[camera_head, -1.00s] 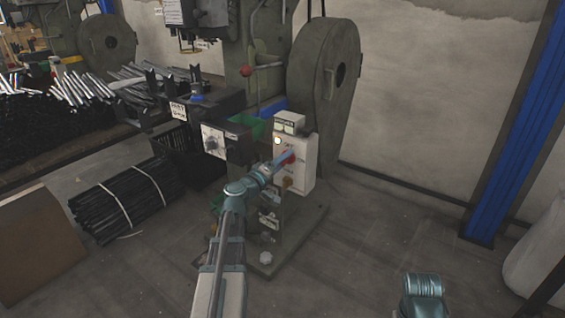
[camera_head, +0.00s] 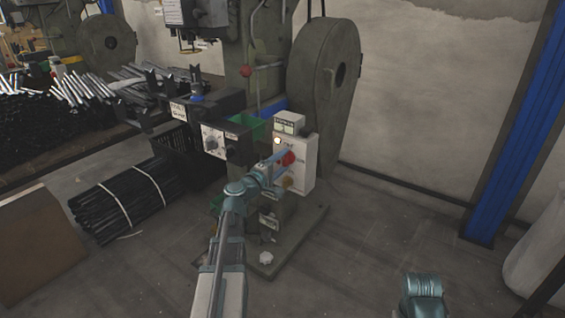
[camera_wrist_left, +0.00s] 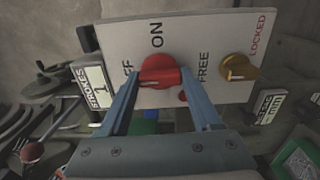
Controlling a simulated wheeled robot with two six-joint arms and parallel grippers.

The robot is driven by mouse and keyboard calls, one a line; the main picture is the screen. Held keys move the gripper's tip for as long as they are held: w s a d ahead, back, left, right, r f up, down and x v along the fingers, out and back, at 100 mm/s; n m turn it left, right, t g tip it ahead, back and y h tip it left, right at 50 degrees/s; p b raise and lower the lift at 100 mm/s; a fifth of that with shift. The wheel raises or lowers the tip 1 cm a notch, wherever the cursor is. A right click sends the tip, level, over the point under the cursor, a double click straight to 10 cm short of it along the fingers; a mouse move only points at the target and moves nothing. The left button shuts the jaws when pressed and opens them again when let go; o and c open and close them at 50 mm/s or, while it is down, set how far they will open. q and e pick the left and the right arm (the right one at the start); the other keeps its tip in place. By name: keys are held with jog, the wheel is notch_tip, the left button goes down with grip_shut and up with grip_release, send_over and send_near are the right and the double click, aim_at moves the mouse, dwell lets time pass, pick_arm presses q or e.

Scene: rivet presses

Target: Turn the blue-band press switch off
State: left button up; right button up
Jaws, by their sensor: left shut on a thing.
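The switch box (camera_head: 305,170) is a pale panel on the front of the press, and a blue band (camera_head: 273,107) shows on the press behind it. The red switch knob (camera_head: 289,157) sits on this panel. In the left wrist view the red knob (camera_wrist_left: 160,71) lies between my left fingertips, below the ON label, with the OFF label partly hidden by a finger. Its bar looks roughly crosswise in that view. My left gripper (camera_head: 279,161) is shut on the knob.
A yellow knob (camera_wrist_left: 239,68) sits on the same panel between the FREE and LOCKED labels. A control box with a dial (camera_head: 212,141) stands left of the panel. Bundled black bars (camera_head: 125,198) lie on the floor at left.

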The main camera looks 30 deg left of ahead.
dwell(0.3)
pick_arm(q)
jog(key=o, duration=1.4)
jog(key=s, duration=0.9)
jog(key=s+a, duration=0.1)
jog(key=s, duration=0.4)
jog(key=shift+a, duration=0.1)
jog(key=shift+w, duration=0.1)
jog(key=w, duration=0.9)
jog(key=w+d, duration=0.1)
jog(key=w, duration=0.3)
jog(key=shift+w, duration=0.4)
jog(key=shift+s, duration=0.1)
